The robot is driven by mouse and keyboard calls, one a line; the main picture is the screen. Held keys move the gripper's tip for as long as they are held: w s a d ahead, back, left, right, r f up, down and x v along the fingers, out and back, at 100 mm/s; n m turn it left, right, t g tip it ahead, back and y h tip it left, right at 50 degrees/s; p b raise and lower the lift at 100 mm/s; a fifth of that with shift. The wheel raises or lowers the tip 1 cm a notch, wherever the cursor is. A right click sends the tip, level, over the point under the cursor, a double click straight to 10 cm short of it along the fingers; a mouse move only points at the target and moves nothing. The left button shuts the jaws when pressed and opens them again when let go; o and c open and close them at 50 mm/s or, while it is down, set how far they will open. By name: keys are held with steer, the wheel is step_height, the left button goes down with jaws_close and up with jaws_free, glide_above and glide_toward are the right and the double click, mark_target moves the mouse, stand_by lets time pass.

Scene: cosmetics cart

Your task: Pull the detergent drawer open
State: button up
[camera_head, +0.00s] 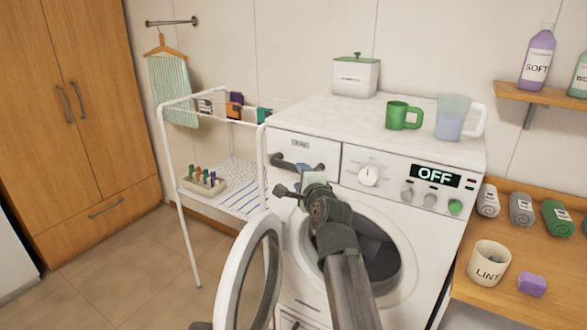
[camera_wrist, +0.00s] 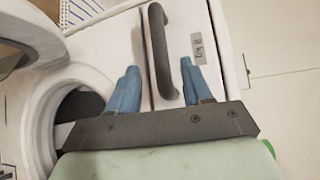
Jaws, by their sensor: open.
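The detergent drawer (camera_head: 318,151) is the white front panel at the washer's upper left, and it looks closed. Its dark bar handle (camera_head: 290,163) runs across the panel. In the wrist view the handle (camera_wrist: 160,50) runs up and down the picture, its near end between the two blue fingertips. My gripper (camera_head: 296,186) is in front of the drawer, just below the handle. In the wrist view my gripper (camera_wrist: 158,82) is open, one finger on each side of the handle. I cannot tell whether either finger touches it.
The round washer door (camera_head: 238,285) stands open at the left, near my arm. A white drying rack (camera_head: 172,150) stands left of the washer. A green mug (camera_head: 403,116), a jug (camera_head: 452,118) and a white box (camera_head: 355,77) stand on top.

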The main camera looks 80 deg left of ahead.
mark_target(295, 170)
steer(key=a, duration=0.5)
steer(key=a+f, duration=0.1)
steer(key=a, duration=0.2)
steer(key=shift+a, duration=0.15)
jaws_close()
stand_by(0.3)
